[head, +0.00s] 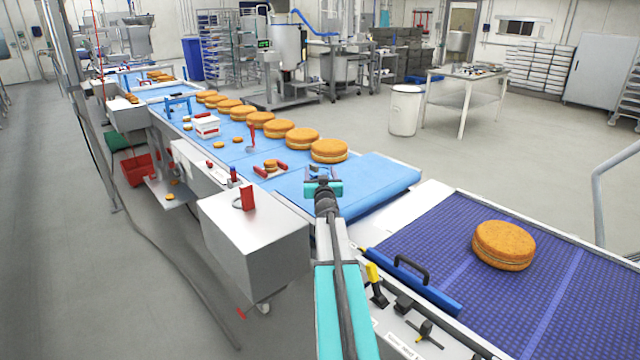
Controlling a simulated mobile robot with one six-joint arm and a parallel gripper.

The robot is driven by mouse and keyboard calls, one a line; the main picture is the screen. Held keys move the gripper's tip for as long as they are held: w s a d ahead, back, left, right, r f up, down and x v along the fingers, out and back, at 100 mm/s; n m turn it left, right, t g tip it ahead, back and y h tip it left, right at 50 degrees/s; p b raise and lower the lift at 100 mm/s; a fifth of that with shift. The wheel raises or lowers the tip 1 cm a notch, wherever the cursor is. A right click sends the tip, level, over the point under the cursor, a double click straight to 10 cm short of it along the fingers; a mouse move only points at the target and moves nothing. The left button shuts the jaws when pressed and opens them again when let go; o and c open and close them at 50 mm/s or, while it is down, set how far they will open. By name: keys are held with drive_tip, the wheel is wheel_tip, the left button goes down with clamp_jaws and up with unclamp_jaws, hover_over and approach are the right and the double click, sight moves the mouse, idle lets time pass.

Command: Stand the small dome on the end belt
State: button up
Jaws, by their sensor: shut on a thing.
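My gripper (321,176) is at the end of my teal-and-white arm, over the near part of the light blue belt (375,184). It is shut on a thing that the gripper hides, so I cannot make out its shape. I cannot pick out the small dome for certain. Several small orange-brown rounds (238,141) lie along the left side of the blue belt. One small round (270,164) sits between red pads, left of my gripper. The dark purple-blue belt (420,237) at the right end carries one large filled round (503,245).
A row of large filled rounds (329,150) runs down the blue belt, the nearest just beyond my gripper. A blue bar with a black handle (411,270) lies along the dark belt's left edge. The dark belt has free room around its round.

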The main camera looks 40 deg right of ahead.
drive_tip(key=shift+f+b, duration=0.95)
drive_tip(key=shift+f, duration=0.9)
drive_tip(key=shift+f, duration=0.2)
drive_tip(key=o, duration=1)
drive_tip(key=shift+r, duration=0.15)
drive_tip(key=shift+r, duration=0.1)
drive_tip(key=shift+b+v, duration=0.45)
drive_tip(key=shift+v, duration=5.6)
